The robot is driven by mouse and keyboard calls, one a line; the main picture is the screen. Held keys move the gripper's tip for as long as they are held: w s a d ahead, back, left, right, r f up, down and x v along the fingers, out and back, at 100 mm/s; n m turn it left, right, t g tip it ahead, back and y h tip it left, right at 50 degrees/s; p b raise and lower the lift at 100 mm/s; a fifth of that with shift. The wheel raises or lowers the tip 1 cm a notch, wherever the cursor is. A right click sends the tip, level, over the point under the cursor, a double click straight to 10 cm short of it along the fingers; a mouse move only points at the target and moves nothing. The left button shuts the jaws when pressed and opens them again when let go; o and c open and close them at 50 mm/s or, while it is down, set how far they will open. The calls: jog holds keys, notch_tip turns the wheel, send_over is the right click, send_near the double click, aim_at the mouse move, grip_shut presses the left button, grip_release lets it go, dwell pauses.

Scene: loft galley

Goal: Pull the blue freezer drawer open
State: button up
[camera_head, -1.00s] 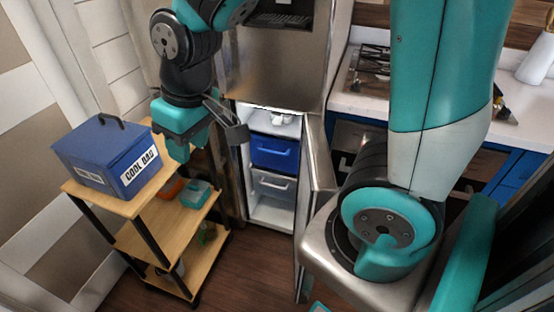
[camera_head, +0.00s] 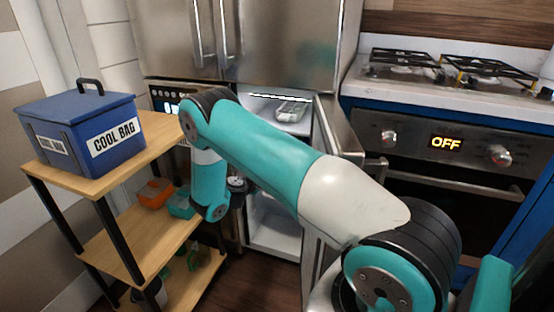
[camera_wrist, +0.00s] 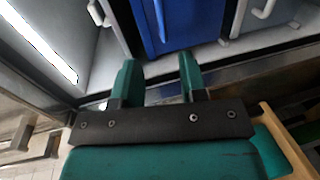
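The blue freezer drawer (camera_wrist: 192,22) shows at the top of the wrist view, with its blue bar handle (camera_wrist: 161,20) running along its front. In the head view my arm hides the drawer. My gripper (camera_wrist: 159,61) is open and empty, its two teal fingers apart and pointing toward the drawer front. The handle lies ahead of the gap between the fingertips, not between them. In the head view the gripper is hidden. The open freezer compartment (camera_head: 272,232) shows below my arm.
The open freezer door (camera_head: 337,130) stands right of the compartment. A white drawer (camera_wrist: 252,22) adjoins the blue one. A wooden cart (camera_head: 95,185) with a blue cool bag (camera_head: 85,135) stands left. An oven (camera_head: 440,150) is at right.

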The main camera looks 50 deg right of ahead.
jog(key=b+x, duration=0.1)
jog(key=x, duration=1.4)
jog(key=shift+d+f+b, duration=0.1)
jog(key=shift+d+b, duration=0.2)
jog(key=shift+b, duration=0.05)
jog(key=shift+c, duration=0.2)
grip_shut()
